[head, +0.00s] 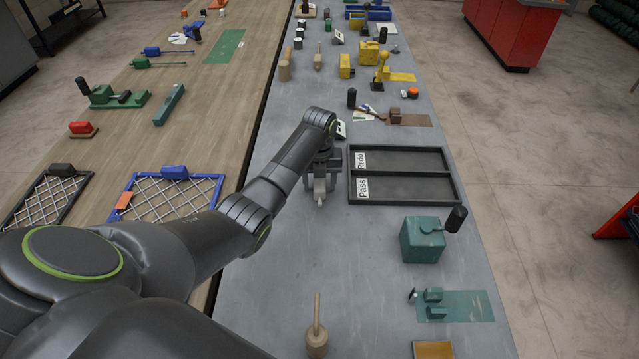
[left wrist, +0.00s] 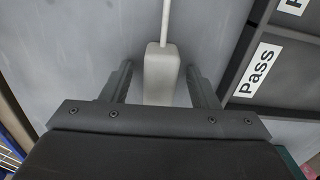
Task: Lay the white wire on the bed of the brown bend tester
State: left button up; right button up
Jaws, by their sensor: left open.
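My left gripper (head: 320,188) points down over the grey bench, just left of the black tray. In the left wrist view its two fingers (left wrist: 160,72) are open, with a pale block (left wrist: 162,80) between them and a gap on each side. A thin white rod, seemingly the white wire (left wrist: 166,22), runs out from the block's far end. In the head view the gripper mostly hides the wire. The brown bend tester (head: 412,120), a flat plate with a small block, lies farther up the bench beyond the tray. My right gripper is out of view.
The black tray (head: 405,177), labelled Redo and Pass, lies between my gripper and the brown tester. Small cards and tools (head: 365,114) lie left of the tester. A teal block device (head: 422,240) stands nearer. A wooden-handled tool (head: 317,335) stands at the front.

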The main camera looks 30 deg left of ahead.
pick_arm(q)
jog(key=c, duration=1.1)
jog(key=shift+r, duration=0.1)
jog(key=shift+c, duration=0.2)
